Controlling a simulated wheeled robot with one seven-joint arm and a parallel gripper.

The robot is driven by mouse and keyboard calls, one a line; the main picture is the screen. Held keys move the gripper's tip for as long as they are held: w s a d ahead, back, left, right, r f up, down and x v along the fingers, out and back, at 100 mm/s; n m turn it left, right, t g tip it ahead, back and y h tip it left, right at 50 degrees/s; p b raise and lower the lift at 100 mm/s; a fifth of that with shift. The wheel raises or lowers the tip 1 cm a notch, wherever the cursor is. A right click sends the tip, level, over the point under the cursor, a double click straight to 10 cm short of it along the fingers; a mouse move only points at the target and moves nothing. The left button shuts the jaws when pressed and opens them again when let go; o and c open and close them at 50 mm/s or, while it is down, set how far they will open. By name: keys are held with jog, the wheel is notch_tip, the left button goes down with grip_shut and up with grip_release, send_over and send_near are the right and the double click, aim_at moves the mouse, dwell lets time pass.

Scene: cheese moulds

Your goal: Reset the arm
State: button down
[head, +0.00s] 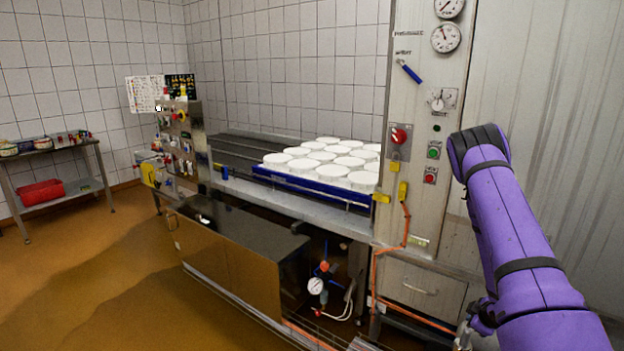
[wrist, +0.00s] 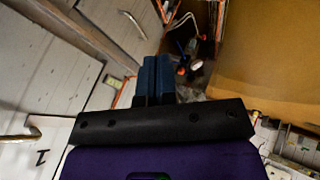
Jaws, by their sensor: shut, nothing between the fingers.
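My purple arm (head: 515,235) rises on the right side of the head view, in front of the steel machine panel, and bends down at its top. My gripper (wrist: 153,72) shows in the wrist view with its two dark blue fingers side by side, shut and empty. In the head view only a small metallic part of the hand shows at the lower edge beside the arm, and the fingertips are hidden there. Nothing is in contact with the fingers in the wrist view.
White cheese moulds (head: 362,181) stand in rows on a blue tray (head: 300,186) on the machine bed. A control panel (head: 420,120) with a red knob and gauges is near my arm. A side table (head: 60,150) with a red bin stands far left. The brown floor (head: 90,270) is open at left.

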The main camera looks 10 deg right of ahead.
jog(key=w+a+r+m, duration=0.15)
jog(key=a+r, duration=0.35)
jog(key=r, duration=0.7)
jog(key=w+a+r+m+h, duration=0.15)
jog(key=a+r, duration=0.35)
jog(key=r, duration=0.6)
jog(key=a+r+m+y, duration=0.15)
jog(key=a+r, duration=0.35)
jog(key=r, duration=0.7)
jog(key=s+a+r+m+g, duration=0.1)
jog(key=s+a+r+m, duration=0.1)
jog(key=s+a+r, duration=0.95)
jog(key=s+a+r+y, duration=0.1)
jog(key=s+a+r, duration=0.1)
jog(key=s, duration=0.5)
jog(key=s+a+r+g+y, duration=0.1)
jog(key=s+a+r, duration=0.1)
jog(key=s+a, duration=0.3)
jog(key=shift+s+m, duration=0.35)
jog(key=shift+s, duration=0.6)
